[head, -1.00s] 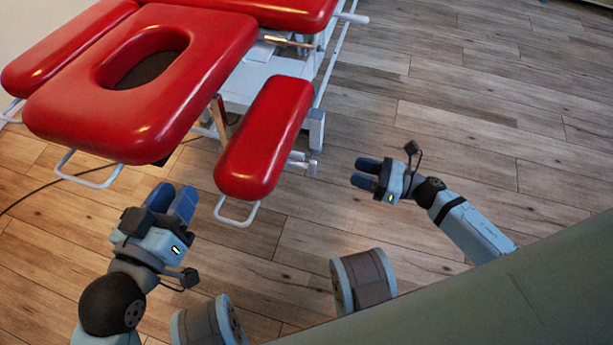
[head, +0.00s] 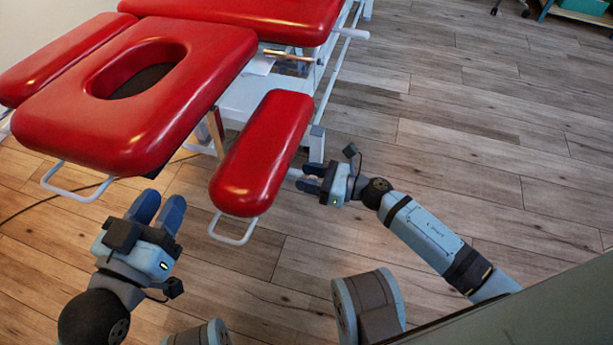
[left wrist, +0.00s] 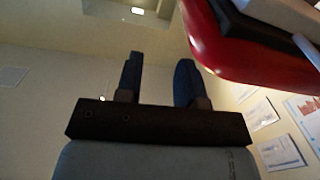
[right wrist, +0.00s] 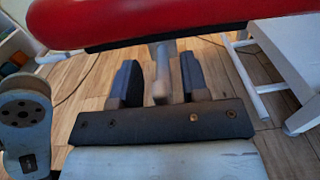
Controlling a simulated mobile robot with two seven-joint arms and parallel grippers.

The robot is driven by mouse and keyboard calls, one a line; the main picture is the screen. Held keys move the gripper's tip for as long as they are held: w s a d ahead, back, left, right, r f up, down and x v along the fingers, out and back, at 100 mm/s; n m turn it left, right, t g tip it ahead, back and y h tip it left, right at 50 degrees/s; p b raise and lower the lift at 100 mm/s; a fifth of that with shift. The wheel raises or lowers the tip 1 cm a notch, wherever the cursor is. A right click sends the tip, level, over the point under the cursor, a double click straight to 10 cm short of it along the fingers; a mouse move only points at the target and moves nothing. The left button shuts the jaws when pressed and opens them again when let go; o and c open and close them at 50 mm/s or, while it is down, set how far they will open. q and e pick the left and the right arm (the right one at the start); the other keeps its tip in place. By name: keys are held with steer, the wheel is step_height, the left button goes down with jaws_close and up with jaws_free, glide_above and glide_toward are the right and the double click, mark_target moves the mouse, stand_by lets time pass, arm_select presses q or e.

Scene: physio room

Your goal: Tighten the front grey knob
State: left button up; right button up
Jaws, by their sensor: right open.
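The front grey knob (right wrist: 161,84) shows in the right wrist view as a pale grey part under the red armrest pad (right wrist: 200,22). My right gripper (right wrist: 159,66) is open, with one finger on each side of the knob and visible gaps. In the head view the right gripper (head: 307,178) is just right of the armrest pad (head: 262,155), and its fingers mostly hide the knob. My left gripper (head: 160,205) is open and empty, left of the armrest pad and below the headrest. Its parted fingers also show in the left wrist view (left wrist: 156,75).
The red headrest with a face hole (head: 110,125) is at the left. A white metal loop (head: 232,236) sticks out under the armrest pad. White table frame parts (right wrist: 297,75) stand right of the right gripper.

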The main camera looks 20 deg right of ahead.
arm_select(q)
steer(key=shift+r, duration=0.15)
arm_select(e)
steer(key=shift+w+a, duration=0.15)
steer(key=shift+a, duration=0.05)
jaws_close()
